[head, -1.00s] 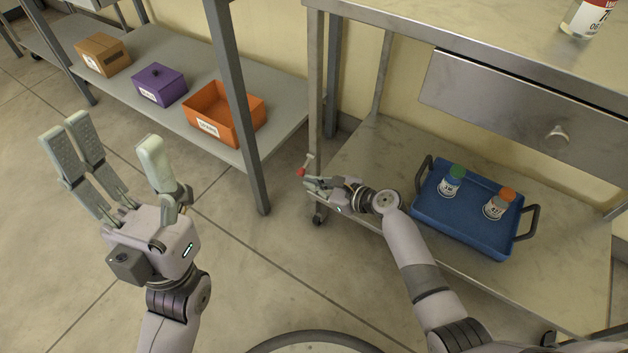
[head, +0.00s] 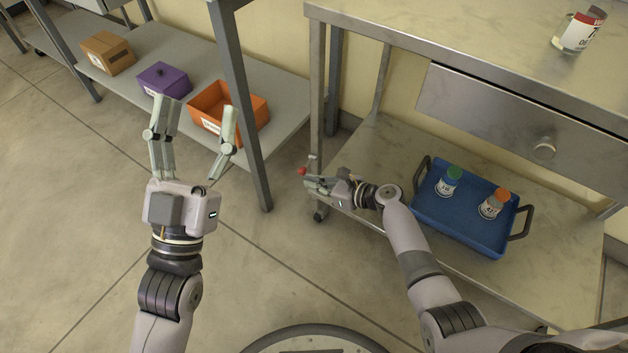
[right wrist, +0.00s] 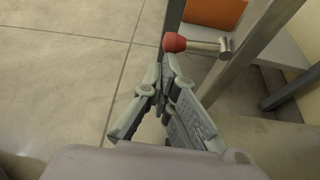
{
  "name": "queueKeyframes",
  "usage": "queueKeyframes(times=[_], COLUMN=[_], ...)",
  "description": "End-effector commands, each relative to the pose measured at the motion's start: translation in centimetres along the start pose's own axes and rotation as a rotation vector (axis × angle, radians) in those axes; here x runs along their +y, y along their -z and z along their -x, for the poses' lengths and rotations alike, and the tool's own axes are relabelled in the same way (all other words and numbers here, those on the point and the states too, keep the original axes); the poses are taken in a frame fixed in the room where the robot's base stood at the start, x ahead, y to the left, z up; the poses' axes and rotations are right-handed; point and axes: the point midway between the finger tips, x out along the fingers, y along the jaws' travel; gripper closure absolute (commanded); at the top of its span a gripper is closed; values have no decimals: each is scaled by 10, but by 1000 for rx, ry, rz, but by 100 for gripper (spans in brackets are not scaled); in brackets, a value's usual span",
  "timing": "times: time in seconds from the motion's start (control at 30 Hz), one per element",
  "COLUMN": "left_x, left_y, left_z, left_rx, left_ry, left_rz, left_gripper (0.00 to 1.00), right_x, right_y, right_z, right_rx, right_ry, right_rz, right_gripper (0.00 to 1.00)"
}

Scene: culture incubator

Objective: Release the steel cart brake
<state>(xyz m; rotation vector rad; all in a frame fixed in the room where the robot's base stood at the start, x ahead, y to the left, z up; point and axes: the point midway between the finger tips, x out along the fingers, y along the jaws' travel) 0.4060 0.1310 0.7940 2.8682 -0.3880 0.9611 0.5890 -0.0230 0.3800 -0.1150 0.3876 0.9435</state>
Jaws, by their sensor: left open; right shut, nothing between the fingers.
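The steel cart (head: 320,75) stands at the right, with a drawer and a lower shelf. Its brake lever (head: 304,169), a short metal bar with a red knob, sticks out by the near left leg. In the right wrist view the red knob (right wrist: 175,42) is just beyond the fingertips, with its bar running right to the leg. My right gripper (head: 309,184) is shut and empty next to the knob; it also shows in the right wrist view (right wrist: 165,68). Whether it touches the knob I cannot tell. My left gripper (head: 195,122) is open and empty, over the floor in front of the shelf.
A blue tray (head: 462,238) with a green-capped and an orange-capped bottle sits on the cart's lower shelf. A labelled bottle (head: 578,32) stands on top. An orange bin (head: 212,100), purple box (head: 162,80) and cardboard box (head: 106,53) sit on the left shelf. The floor between is clear.

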Motion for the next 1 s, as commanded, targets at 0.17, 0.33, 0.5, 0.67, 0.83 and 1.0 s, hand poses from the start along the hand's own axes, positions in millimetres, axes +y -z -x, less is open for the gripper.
queueKeyframes(times=[0.17,0.33,0.5,0.67,0.83,1.0], left_x=[-3,-6,-10,-13,-16,-19], left_y=[-24,-47,-69,-87,-105,-120], left_z=[1,6,15,26,41,58], left_rx=[-145,-276,-406,-526,-651,-771], left_ry=[6,12,19,26,33,41], left_rz=[-6,-11,-16,-19,-22,-24], left_gripper=[38,38,38,38,38,38], right_x=[2,2,3,4,4,5], right_y=[-5,-8,-10,-12,-14,-16], right_z=[1,1,2,3,4,4], right_rx=[-3,-3,-3,-3,-4,-4], right_ry=[-16,-29,-43,-56,-71,-86], right_rz=[-34,-68,-102,-135,-171,-207], right_gripper=[100,100,100,100,100,100])
